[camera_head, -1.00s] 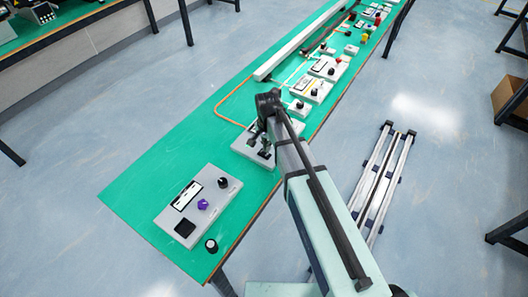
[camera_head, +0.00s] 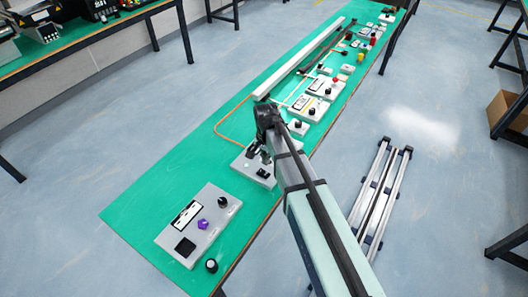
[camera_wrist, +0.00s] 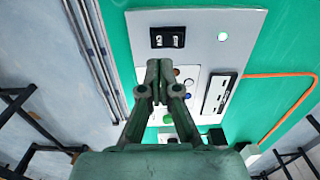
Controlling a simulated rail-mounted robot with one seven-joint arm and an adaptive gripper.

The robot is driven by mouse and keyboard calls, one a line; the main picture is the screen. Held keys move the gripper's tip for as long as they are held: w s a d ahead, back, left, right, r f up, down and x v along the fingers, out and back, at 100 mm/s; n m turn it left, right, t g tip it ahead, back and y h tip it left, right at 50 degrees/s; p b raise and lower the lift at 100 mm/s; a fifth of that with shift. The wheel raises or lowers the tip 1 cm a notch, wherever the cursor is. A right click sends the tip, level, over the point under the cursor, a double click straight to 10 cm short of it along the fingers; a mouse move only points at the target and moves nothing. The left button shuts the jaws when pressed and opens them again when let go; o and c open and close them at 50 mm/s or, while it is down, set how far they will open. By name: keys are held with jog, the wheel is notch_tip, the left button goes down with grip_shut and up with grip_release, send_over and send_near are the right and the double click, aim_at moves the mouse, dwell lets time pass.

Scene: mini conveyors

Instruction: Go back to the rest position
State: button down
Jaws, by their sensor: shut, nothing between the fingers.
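My gripper (camera_wrist: 158,68) is shut and empty in the wrist view, its two fingers together in front of a grey control panel (camera_wrist: 205,20). In the head view the dark wrist hangs over the same panel (camera_head: 240,166) on the green table (camera_head: 150,207). There the fingertips (camera_head: 258,155) are small and partly hidden by the arm, so I cannot tell whether they touch it.
A second grey panel (camera_head: 228,213) with a purple knob (camera_head: 203,224) stands at the near table end, beside a loose black knob (camera_head: 211,266). Several modules and a long white conveyor bar (camera_head: 300,58) lie farther back. A railed frame (camera_head: 385,195) lies on the floor to the right.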

jog(key=s+d+f+n, duration=0.3)
jog(key=s+d+f, duration=0.3)
jog(key=s+d, duration=0.3)
jog(key=s+d+f+n, duration=0.3)
jog(key=s+d+f, duration=0.3)
jog(key=d, duration=0.4)
jog(key=s+f+g+b, duration=0.1)
jog(key=s+f+g, duration=0.2)
jog(key=s+f, duration=0.7)
jog(key=s+f+g+b, duration=0.2)
jog(key=s+f, duration=0.8)
jog(key=s, duration=0.9)
jog(key=shift+f+g, duration=0.2)
jog(key=shift+g, duration=0.7)
